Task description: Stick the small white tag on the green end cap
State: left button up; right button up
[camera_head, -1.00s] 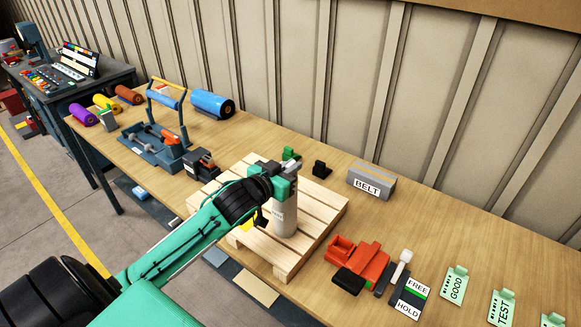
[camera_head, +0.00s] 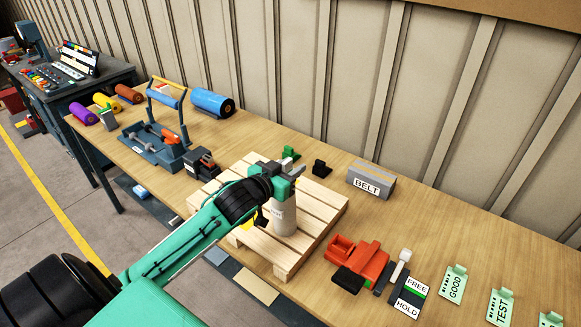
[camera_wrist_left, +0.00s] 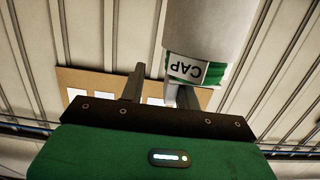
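A pale cylinder (camera_head: 284,214) stands upright on a wooden pallet, with printing on its side. My left gripper (camera_head: 292,171) is at its top end in the head view and hides part of that end. In the left wrist view the cylinder (camera_wrist_left: 208,25) comes in from the top, with a green end cap (camera_wrist_left: 214,74). A small white tag (camera_wrist_left: 186,68) reading CAP, upside down, lies against the green. My right gripper is out of view.
The pallet (camera_head: 322,229) lies on the wooden table. A grey BELT block (camera_head: 371,181) and small green and black pieces are behind it. A red tool (camera_head: 362,266) and a FREE/HOLD card (camera_head: 411,298) are to the right. A blue roll (camera_head: 212,103) is at the back left.

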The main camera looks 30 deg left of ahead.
pick_arm(q)
jog(key=shift+s+f, duration=0.1)
jog(key=shift+s+a, duration=0.1)
jog(key=shift+s, duration=0.1)
jog(key=s+r+b, duration=0.1)
jog(key=s+r, duration=0.1)
jog(key=s, duration=1.1)
jog(key=shift+a+r+b, duration=0.15)
jog(key=shift+a+b, duration=0.2)
jog(key=shift+a, duration=0.1)
jog(key=shift+p, duration=0.35)
